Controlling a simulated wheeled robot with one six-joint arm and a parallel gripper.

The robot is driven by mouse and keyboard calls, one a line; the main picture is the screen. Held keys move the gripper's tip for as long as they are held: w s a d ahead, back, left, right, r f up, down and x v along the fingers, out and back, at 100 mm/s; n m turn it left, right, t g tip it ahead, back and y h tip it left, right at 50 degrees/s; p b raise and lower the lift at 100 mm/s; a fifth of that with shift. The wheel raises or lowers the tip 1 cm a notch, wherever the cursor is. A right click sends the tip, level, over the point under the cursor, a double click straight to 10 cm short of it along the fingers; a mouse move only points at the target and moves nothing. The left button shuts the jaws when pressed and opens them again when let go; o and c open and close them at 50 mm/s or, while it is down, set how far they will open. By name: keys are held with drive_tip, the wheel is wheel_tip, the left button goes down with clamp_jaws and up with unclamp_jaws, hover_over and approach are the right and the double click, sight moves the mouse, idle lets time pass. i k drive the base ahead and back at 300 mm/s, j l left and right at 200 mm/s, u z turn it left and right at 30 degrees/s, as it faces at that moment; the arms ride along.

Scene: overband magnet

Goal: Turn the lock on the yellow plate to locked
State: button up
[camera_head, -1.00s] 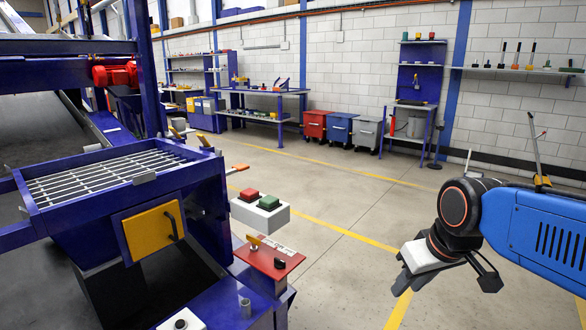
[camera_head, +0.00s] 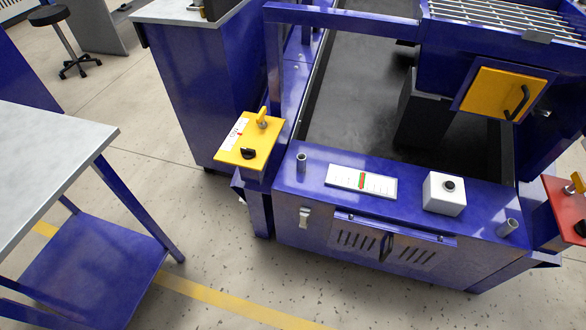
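The yellow plate (camera_head: 245,148) sits on top of a blue post at the left front corner of the blue machine. A yellow lever-like handle (camera_head: 263,118) stands up near its far right corner. A black knob (camera_head: 248,154) sits near its front edge, and I take it to be the lock. A white label (camera_head: 235,132) with red markings runs along the plate's left side; its text is too small to read. I cannot tell which setting the lock points to. My gripper is not in this view.
A red plate (camera_head: 566,212) with a similar handle and black knob is at the right edge. A white box with a black button (camera_head: 444,194) and a gauge strip (camera_head: 361,181) sit on the blue machine front. A grey-topped table (camera_head: 50,150) stands left; speckled floor is free in front.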

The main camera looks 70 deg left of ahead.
sight(247, 153)
drive_tip(key=u, duration=2.55)
